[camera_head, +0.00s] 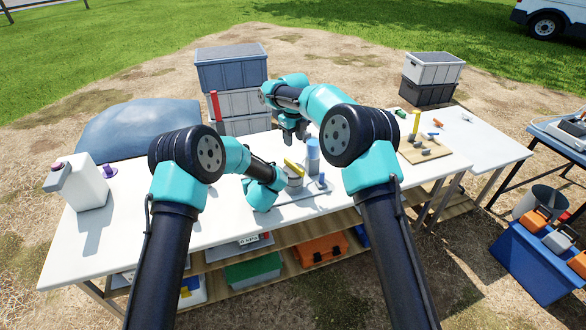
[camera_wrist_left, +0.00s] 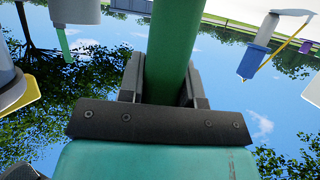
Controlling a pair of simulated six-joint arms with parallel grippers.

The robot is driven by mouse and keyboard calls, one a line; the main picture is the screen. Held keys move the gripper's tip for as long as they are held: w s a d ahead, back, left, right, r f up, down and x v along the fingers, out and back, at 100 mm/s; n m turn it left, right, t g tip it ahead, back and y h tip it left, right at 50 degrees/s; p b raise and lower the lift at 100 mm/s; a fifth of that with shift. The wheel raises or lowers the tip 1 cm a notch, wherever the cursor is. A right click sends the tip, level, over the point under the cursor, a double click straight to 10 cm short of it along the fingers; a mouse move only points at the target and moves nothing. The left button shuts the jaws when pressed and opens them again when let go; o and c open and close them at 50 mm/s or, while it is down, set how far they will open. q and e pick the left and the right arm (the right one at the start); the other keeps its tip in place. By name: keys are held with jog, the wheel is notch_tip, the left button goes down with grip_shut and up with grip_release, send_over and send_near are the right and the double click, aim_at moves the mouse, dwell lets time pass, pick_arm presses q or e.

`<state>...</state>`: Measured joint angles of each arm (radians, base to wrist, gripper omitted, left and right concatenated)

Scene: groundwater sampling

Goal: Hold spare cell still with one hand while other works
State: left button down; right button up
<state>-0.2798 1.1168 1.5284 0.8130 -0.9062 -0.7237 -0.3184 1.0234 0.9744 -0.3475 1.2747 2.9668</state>
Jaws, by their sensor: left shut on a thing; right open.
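My left gripper (camera_wrist_left: 162,85) is shut on a dark green cylinder (camera_wrist_left: 168,45) in the left wrist view, with a finger on each side of it. This may be the spare cell; the frames do not settle it. In the head view the left wrist is low over the middle of the table, and its fingers and the held cylinder are hidden. My right gripper (camera_head: 294,130) is open and points down above the table's far side, with no object visible between its fingers. A blue cylinder (camera_head: 313,155) and a white round piece with a yellow part (camera_head: 294,170) stand near the left wrist.
The white table (camera_head: 130,235) holds a white jug (camera_head: 82,182) at left and a wooden board (camera_head: 437,148) with small tools at right. Stacked crates (camera_head: 231,70) stand behind. A blue cooler (camera_head: 540,265) is at far right. The table's left front is clear.

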aim_at(300, 169)
jog(key=shift+n, duration=0.3)
jog(key=s+n, duration=0.1)
jog(key=n, duration=1)
jog(key=s+d+f+n, duration=0.1)
jog(key=n, duration=1.1)
jog(key=s+d+f+n, duration=0.1)
jog(key=n, duration=1.1)
jog(key=shift+d, duration=0.1)
jog(key=shift+f, duration=0.15)
jog(key=shift+f, duration=4.9)
jog(key=shift+c, duration=0.3)
